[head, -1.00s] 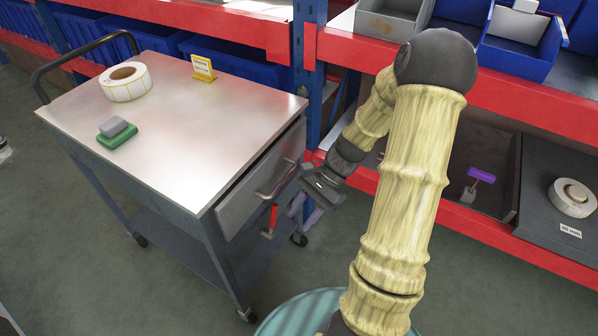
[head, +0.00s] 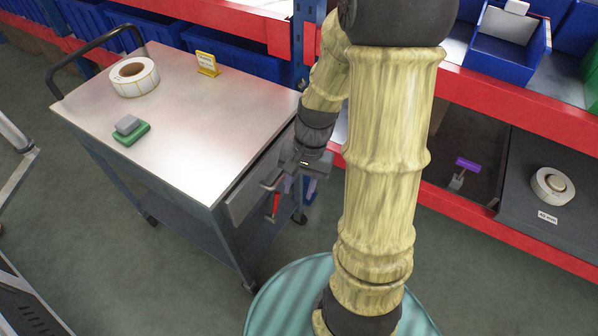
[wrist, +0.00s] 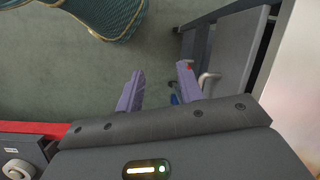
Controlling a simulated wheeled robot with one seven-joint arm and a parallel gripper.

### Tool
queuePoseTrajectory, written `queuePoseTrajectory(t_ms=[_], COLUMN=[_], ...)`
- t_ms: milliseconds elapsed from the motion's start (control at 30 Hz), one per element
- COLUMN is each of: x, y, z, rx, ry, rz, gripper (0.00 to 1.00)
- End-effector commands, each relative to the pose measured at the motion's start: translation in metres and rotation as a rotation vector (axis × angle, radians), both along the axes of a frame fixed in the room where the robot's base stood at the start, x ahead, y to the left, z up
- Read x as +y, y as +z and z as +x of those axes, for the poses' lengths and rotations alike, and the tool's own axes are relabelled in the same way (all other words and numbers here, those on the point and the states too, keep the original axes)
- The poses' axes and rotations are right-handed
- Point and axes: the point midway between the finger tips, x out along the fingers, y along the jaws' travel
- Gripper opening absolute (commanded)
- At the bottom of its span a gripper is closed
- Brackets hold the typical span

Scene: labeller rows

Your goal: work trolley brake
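The work trolley (head: 190,120) stands at the left, with a pale metal top and a grey drawer front. A red lever (head: 275,205) hangs below the drawer handle (head: 271,181) at the trolley's near right end. In the wrist view my gripper (wrist: 158,72) is open, with nothing between the fingers. A small red part (wrist: 188,65) shows at the right finger's tip, mostly hidden; I cannot tell if they touch. The drawer handle (wrist: 209,80) is right of that finger.
On the trolley top are a label roll (head: 134,77), a green-and-grey block (head: 130,129) and a yellow sign (head: 207,64). Red-edged shelving (head: 520,110) with blue bins stands behind and right. Green floor lies open in front of the trolley.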

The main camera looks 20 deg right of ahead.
Motion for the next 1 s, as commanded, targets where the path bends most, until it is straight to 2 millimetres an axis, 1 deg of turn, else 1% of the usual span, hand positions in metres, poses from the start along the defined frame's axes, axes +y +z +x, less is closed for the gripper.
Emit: queuePoseTrajectory(t_ms=[33,133,467,500,633,667,700,767,1000], x=[0.001,0.002,0.003,0.003,0.004,0.004,0.006,0.008,0.024], y=[0.011,0.018,0.019,0.019,0.021,0.023,0.025,0.030,0.059], z=[-0.001,-0.001,-0.001,-0.001,-0.002,-0.002,-0.003,-0.004,-0.008], rx=[-0.014,-0.035,-0.046,-0.046,-0.060,-0.072,-0.092,-0.131,-0.347], ry=[0.023,0.057,0.075,0.075,0.096,0.111,0.144,0.201,0.517], rz=[-0.012,-0.031,-0.040,-0.040,-0.052,-0.060,-0.076,-0.104,-0.233], gripper=[0.37,0.37,0.37,0.35,0.10,0.04,0.00,0.00,0.00])
